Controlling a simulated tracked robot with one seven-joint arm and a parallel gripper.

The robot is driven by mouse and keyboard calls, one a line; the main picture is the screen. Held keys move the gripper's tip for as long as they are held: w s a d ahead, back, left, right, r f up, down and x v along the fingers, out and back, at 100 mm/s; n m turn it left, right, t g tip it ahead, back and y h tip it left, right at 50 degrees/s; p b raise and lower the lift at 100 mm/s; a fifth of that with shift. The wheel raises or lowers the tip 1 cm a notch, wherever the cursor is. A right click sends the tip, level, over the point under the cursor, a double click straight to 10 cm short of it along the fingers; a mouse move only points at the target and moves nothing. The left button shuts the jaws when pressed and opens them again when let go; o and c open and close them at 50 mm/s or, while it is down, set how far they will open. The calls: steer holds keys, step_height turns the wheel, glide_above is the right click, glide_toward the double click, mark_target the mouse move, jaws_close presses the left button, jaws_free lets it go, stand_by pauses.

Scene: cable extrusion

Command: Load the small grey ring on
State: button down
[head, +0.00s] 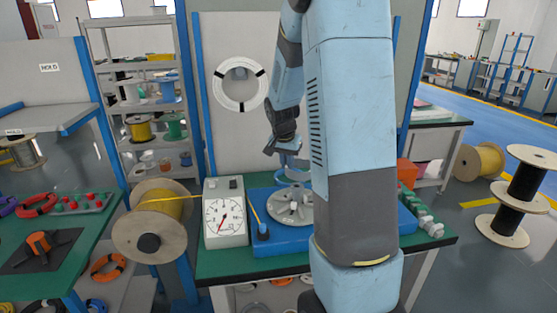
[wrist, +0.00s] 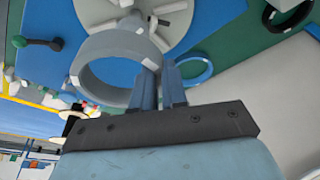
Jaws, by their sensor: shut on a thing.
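A grey ring (wrist: 112,62) is in my gripper (wrist: 160,74), its wall between the two blue fingers at its right side in the wrist view. In the head view, my gripper (head: 288,153) holds the ring (head: 291,173) above a round grey plate (head: 291,212). A gap between ring and plate shows there. The plate (wrist: 190,12) has several raised blocks, partly hidden behind the ring in the wrist view. The plate sits on a blue base (head: 262,240). My arm hides the right side of the plate in the head view.
A dial box (head: 224,222) stands left of the base. A yellow cable runs to it from a wooden spool (head: 150,225). In the wrist view, a blue ring (wrist: 207,74) and a black ring (wrist: 286,18) lie near the plate. A white coil (head: 240,103) hangs on the back panel.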

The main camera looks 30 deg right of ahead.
steer(key=shift+w+a, duration=0.2)
steer(key=shift+a, duration=0.2)
steer(key=shift+f, duration=0.15)
steer(key=shift+f, duration=2)
steer(key=shift+s, duration=0.1)
steer(key=shift+f, duration=2.2)
steer(key=c, duration=1.2)
jaws_free()
steer(key=shift+o, duration=0.5)
steer(key=shift+s+d+f, duration=0.1)
